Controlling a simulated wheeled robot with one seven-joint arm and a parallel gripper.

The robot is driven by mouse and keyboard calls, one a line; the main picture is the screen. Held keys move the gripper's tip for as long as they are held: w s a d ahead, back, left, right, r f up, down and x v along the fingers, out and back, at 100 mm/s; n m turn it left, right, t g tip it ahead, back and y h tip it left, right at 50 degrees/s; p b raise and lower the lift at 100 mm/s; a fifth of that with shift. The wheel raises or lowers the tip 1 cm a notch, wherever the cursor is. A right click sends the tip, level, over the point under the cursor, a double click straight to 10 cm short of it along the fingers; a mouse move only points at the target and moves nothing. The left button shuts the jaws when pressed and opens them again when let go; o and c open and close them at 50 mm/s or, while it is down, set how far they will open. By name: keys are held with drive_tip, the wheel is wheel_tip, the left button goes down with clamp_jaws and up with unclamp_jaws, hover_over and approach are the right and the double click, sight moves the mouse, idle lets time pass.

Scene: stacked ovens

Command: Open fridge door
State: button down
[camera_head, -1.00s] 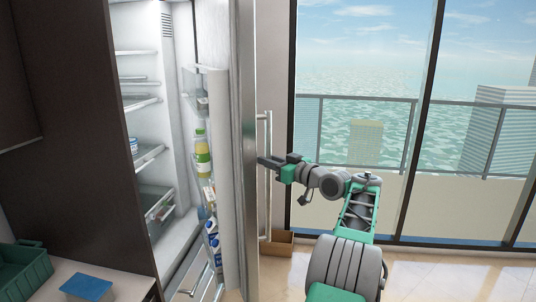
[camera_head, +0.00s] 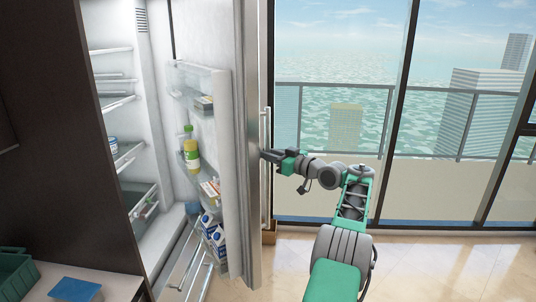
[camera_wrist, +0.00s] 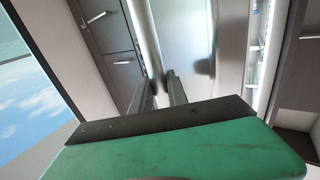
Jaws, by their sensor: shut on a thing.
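The fridge door (camera_head: 251,150) stands wide open, swung out to the right, and its inner shelves hold bottles and cartons. Its long vertical handle (camera_head: 266,120) is on the outer face. My gripper (camera_head: 268,156) is at the handle, partly hidden behind the door's edge. In the wrist view my gripper (camera_wrist: 163,90) has its two fingers shut on the handle (camera_wrist: 145,40), with the door's metal face (camera_wrist: 185,40) just beyond. The fridge interior (camera_head: 120,120) with its shelves is exposed at the left.
Tall windows (camera_head: 340,100) stand behind my arm. The tiled floor (camera_head: 430,265) at the right is clear.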

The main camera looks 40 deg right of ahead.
drive_tip(key=c, duration=1.3)
unclamp_jaws()
drive_tip(key=s+b, duration=0.3)
drive_tip(key=s, duration=0.4)
drive_tip(key=shift+s+d, duration=0.35)
drive_tip(key=shift+d, duration=0.05)
